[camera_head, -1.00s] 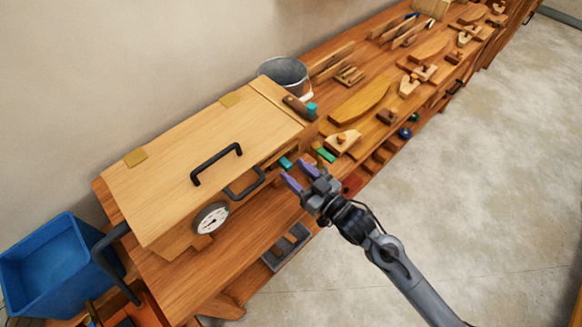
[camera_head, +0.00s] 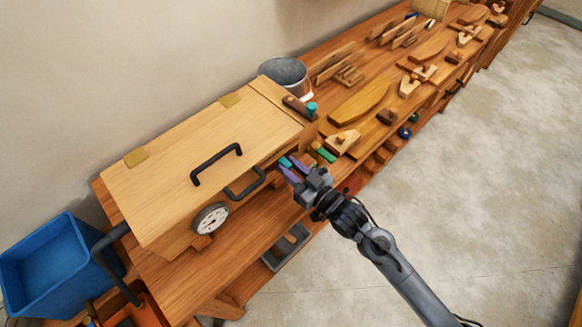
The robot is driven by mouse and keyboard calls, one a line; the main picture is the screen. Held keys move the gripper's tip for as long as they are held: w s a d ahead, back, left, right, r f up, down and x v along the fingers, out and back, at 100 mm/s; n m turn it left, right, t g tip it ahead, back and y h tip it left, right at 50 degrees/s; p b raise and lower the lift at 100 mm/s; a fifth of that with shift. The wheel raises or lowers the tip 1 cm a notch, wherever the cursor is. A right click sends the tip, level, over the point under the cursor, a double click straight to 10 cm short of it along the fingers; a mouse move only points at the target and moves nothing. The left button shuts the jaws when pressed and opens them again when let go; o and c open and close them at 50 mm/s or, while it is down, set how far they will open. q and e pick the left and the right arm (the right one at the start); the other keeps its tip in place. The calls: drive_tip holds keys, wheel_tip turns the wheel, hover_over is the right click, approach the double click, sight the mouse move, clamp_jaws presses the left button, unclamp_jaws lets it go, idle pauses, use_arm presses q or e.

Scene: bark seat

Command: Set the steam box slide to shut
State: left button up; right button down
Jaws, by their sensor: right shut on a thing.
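The wooden steam box (camera_head: 165,185) stands on the bench at left with its lid closed. A small teal tab (camera_head: 285,161), which looks like the slide's grip, sits low on the front near the box's right end. My right gripper (camera_head: 289,165) reaches in from the lower right, its purple fingers around the teal tab and shut on it. The fingers partly hide the tab, and the slide's track is hard to make out. My left gripper is not in view.
A green block (camera_head: 326,155) and a wooden plane (camera_head: 343,141) lie just right of the gripper. A teal-ended tool (camera_head: 311,109) is at the box's right end. A metal bucket (camera_head: 285,74) stands behind; a blue bin (camera_head: 50,262) is at left.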

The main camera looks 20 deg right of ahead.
sight(272, 167)
drive_tip(key=a, duration=0.1)
drive_tip(key=s+a+p, duration=0.1)
drive_tip(key=shift+s+a+p, duration=0.1)
drive_tip(key=shift+a+p, duration=0.2)
drive_tip(key=shift+a, duration=0.2)
